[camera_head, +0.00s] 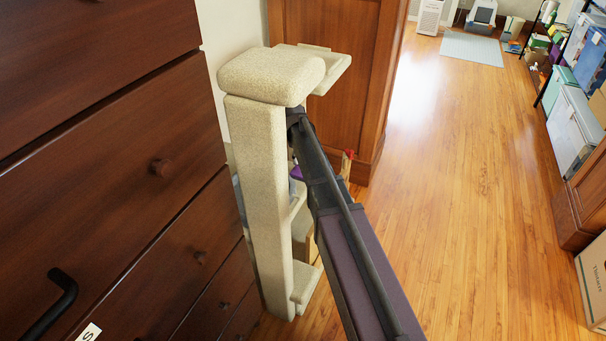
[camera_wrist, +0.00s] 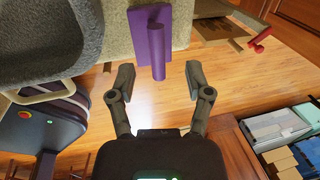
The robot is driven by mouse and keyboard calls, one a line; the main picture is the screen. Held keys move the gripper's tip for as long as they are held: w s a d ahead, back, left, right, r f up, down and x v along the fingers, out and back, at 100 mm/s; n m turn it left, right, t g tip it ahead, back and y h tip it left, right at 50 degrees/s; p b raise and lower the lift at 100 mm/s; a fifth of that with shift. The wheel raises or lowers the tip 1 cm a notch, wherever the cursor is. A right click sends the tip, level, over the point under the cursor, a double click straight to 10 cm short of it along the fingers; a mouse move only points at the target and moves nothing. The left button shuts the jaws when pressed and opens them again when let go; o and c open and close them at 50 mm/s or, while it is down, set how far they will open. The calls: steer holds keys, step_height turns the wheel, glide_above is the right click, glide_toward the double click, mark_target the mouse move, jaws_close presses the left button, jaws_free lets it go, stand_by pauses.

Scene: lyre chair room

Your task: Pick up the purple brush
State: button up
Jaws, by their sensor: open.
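The purple brush (camera_wrist: 157,50) has a cylindrical handle and a flat purple part (camera_wrist: 177,27) behind it, against a beige carpeted surface. The handle points down in the wrist view, its end between the fingers. My gripper (camera_wrist: 159,76) is open, one finger on each side of the handle end, with a gap on both sides. Whether it touches the brush is not clear. In the head view only a small purple patch (camera_head: 296,173) shows between the beige cat tree (camera_head: 257,180) and my arm. My gripper's fingers are hidden there.
The carpeted cat tree stands close beside a dark wooden drawer cabinet (camera_head: 120,130). A wooden panel (camera_head: 330,110) rises behind it. A small red object (camera_wrist: 260,46) lies to the right of the brush in the wrist view. Open wooden floor (camera_head: 460,190) stretches to the right.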

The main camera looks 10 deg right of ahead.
steer(key=shift+f, duration=0.1)
steer(key=f+b, duration=0.3)
steer(key=shift+s+d+f+b, duration=0.1)
steer(key=shift+d+f+b, duration=0.1)
steer(key=shift+d+b, duration=0.15)
steer(key=shift+d+f+b, duration=0.15)
steer(key=shift+f+b, duration=0.6)
steer(key=shift+f, duration=0.1)
jaws_close()
